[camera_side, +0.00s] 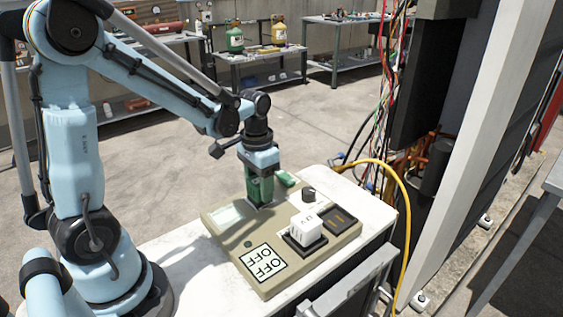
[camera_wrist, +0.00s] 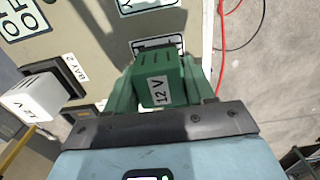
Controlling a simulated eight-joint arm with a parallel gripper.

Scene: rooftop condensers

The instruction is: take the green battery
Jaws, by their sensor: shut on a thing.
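The green battery (camera_wrist: 160,82), with a white "12 V" label, is between the fingers of my gripper (camera_wrist: 158,95) in the wrist view. In the side view my gripper (camera_side: 262,188) points down over the far part of the beige panel (camera_side: 230,240), shut on the battery, which is mostly hidden by the fingers. I cannot tell whether the battery's lower end touches the panel. A white battery (camera_side: 305,230) stands upright at a dark bay on the panel; it also shows in the wrist view (camera_wrist: 32,98), near a "BAY 2" label.
The panel lies on a white-topped bench (camera_side: 180,250). A yellow hose (camera_side: 408,220) and hanging wires are at right.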

